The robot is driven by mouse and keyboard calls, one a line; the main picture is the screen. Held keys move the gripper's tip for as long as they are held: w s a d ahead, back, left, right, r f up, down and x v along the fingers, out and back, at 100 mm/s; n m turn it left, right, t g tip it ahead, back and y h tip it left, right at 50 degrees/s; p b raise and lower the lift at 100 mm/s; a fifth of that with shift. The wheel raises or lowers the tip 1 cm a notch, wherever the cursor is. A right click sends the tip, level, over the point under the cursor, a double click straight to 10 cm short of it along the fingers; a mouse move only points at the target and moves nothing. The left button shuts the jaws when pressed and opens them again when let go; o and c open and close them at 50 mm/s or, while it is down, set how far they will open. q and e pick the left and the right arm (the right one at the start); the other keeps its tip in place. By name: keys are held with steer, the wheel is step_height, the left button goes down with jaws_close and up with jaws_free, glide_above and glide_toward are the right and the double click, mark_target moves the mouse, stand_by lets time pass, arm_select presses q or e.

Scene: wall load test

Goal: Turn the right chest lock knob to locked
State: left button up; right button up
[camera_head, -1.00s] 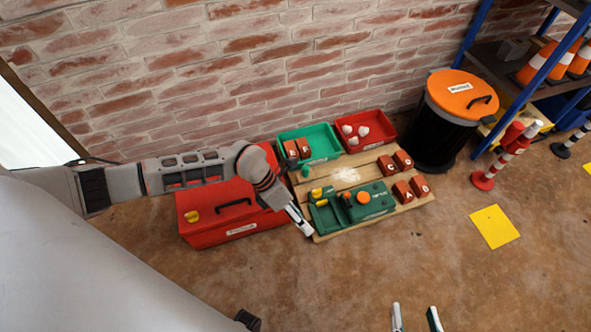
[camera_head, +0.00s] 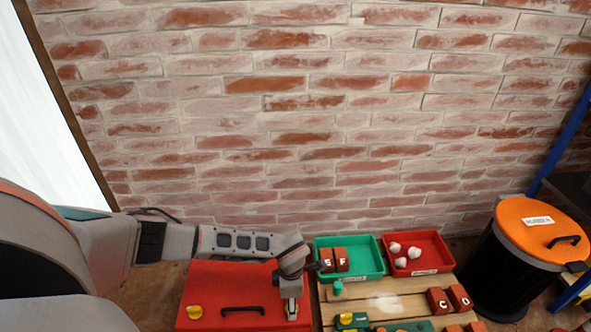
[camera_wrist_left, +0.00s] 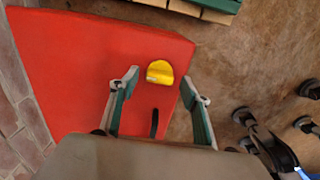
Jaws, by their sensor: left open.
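The red chest (camera_head: 233,281) stands at the lower left in the head view, cut off by the bottom edge. Its lid also fills much of the left wrist view (camera_wrist_left: 75,62). A yellow left knob (camera_head: 194,312) and a black handle (camera_head: 243,309) show on it. My left gripper (camera_head: 291,308) points down over the chest's right end and hides the right knob in the head view. In the left wrist view the yellow right knob (camera_wrist_left: 159,72) lies between and beyond the open fingers (camera_wrist_left: 162,88), apart from both. I cannot read its setting. My right gripper is out of view.
A wooden pallet (camera_head: 372,291) with lettered blocks, a green tray (camera_head: 366,262) and a red tray (camera_head: 431,254) are close on the chest's right. A black bin (camera_head: 497,258) with an orange lid is farther right. A brick wall (camera_head: 300,120) rises behind.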

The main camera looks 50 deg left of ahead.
arm_select(q)
steer(key=shift+f, duration=0.4)
steer(key=shift+w, duration=0.1)
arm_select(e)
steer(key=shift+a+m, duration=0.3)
arm_select(q)
steer(key=c, duration=1.1)
steer(key=shift+r, duration=0.1)
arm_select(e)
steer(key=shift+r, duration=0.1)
